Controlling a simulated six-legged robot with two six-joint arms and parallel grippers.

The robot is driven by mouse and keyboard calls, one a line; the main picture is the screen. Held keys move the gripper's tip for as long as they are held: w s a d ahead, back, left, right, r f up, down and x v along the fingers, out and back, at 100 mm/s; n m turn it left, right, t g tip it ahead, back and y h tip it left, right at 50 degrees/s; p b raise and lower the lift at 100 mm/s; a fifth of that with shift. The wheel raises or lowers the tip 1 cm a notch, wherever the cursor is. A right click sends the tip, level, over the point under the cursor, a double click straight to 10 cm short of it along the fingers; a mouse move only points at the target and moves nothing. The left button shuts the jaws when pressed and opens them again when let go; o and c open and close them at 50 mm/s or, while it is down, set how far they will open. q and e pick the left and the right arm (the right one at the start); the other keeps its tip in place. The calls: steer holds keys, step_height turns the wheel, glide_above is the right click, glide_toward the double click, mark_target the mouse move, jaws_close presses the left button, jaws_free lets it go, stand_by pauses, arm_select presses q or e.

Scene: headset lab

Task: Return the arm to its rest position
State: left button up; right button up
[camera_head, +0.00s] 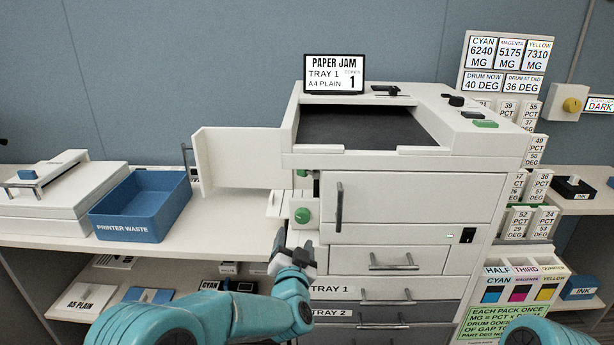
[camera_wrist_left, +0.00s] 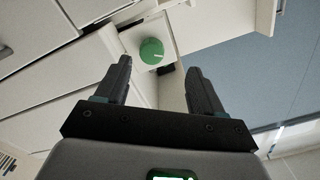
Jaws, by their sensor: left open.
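My left arm (camera_head: 225,310) is teal and comes in from the lower left. Its gripper (camera_head: 296,243) is in front of the printer, just below a green round knob (camera_head: 302,215). In the left wrist view the gripper (camera_wrist_left: 160,85) has its two dark fingers apart with nothing between them. The green knob (camera_wrist_left: 151,50) shows beyond the fingertips, apart from them. At the lower right of the head view a teal part of my right arm (camera_head: 545,335) shows; its gripper is out of the picture.
The printer (camera_head: 480,150) has its side door (camera_head: 238,160) swung open to the left. Its screen (camera_head: 335,73) reads PAPER JAM. A blue PRINTER WASTE bin (camera_head: 140,222) and a white device (camera_head: 50,205) stand on the left counter. Drawer handles (camera_head: 393,262) stick out near my gripper.

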arm_select(q)
steer(key=s+a+f+g+y, duration=0.2)
steer(key=s+a+f+g, duration=0.15)
steer(key=a+f, duration=0.95)
steer(key=s+a+f+n+g+h, duration=0.15)
steer(key=s+f+g, duration=0.25)
steer(key=s+f, duration=0.55)
steer(key=s+d+f+n+g+h, duration=0.2)
steer(key=s+f+g, duration=0.15)
steer(key=s, duration=0.55)
steer(key=s+d+f+n+g+h, duration=0.1)
steer(key=s+d+f+n+g, duration=0.2)
steer(key=s, duration=0.6)
steer(key=s+d+f+g+h, duration=0.1)
steer(key=s+f+g+h, duration=0.2)
steer(key=s, duration=0.6)
step_height(320, 180, up, 11)
steer(key=n+y+p, duration=0.1)
steer(key=p, duration=1.1)
steer(key=shift+s+d+r+n+g, duration=0.2)
steer(key=shift+s+n+g, duration=0.1)
steer(key=shift+n, duration=0.05)
